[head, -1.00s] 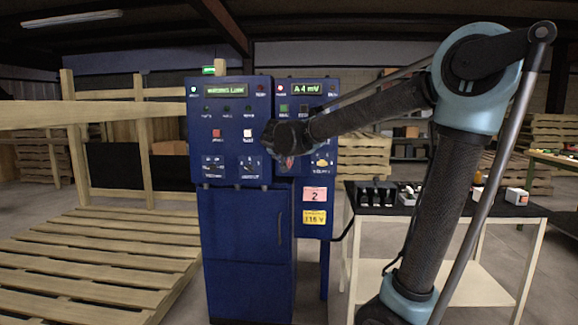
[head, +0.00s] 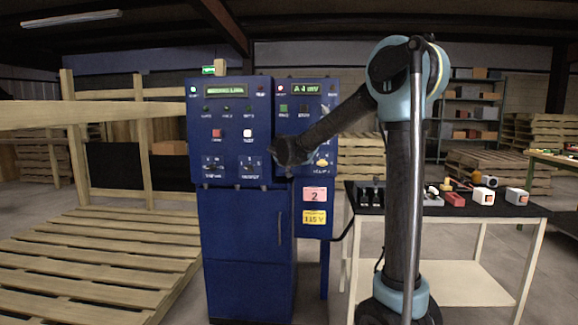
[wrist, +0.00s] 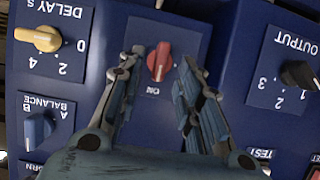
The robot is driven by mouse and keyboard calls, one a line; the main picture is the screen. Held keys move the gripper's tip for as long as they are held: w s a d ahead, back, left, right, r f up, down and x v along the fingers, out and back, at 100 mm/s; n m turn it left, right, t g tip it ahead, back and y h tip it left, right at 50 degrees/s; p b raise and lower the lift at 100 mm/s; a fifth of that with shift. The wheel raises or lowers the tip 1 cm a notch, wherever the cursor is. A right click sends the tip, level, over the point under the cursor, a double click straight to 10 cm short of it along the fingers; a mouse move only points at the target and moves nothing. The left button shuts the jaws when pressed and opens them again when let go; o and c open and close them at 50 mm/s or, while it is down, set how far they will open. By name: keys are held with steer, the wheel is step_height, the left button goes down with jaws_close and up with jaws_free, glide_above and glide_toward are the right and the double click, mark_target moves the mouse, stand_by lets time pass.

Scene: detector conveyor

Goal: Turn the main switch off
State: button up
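The main switch is a red rotary knob (wrist: 159,62) on a dark blue plate in the wrist view, where the panel looks upside down. The knob's long axis runs nearly up and down in that picture, and an "ON" label sits just below it. My gripper (wrist: 163,58) is open, with one finger on each side of the knob and a gap showing on both sides. In the head view my gripper (head: 284,156) is in front of the right control box (head: 313,225) and hides the knob.
A yellow delay knob (wrist: 38,38), a blue balance knob (wrist: 37,130) and a black output knob (wrist: 299,75) surround the switch. The left blue cabinet (head: 245,230) stands close beside. A black-topped table (head: 470,208) with small parts is at right, a wooden pallet (head: 95,260) at left.

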steer(key=shift+x, duration=1.5)
steer(key=shift+c, duration=0.4)
steer(key=c, duration=0.7)
steer(key=n+h, duration=0.1)
steer(key=n, duration=0.1)
steer(key=n+h, duration=0.2)
steer(key=a+n+h, duration=0.1)
steer(key=n, duration=0.1)
steer(key=shift+s+f+t, duration=0.1)
steer(key=shift+f+t, duration=0.1)
steer(key=shift+t, duration=0.1)
steer(key=n+h, duration=0.1)
steer(key=n, duration=0.1)
steer(key=n+t+h, duration=0.1)
steer(key=n, duration=0.1)
steer(key=shift+f, duration=0.2)
steer(key=shift+f+n+t+h, duration=0.2)
steer(key=shift+n+t+h, duration=0.45)
steer(key=shift+n, duration=1.05)
jaws_close()
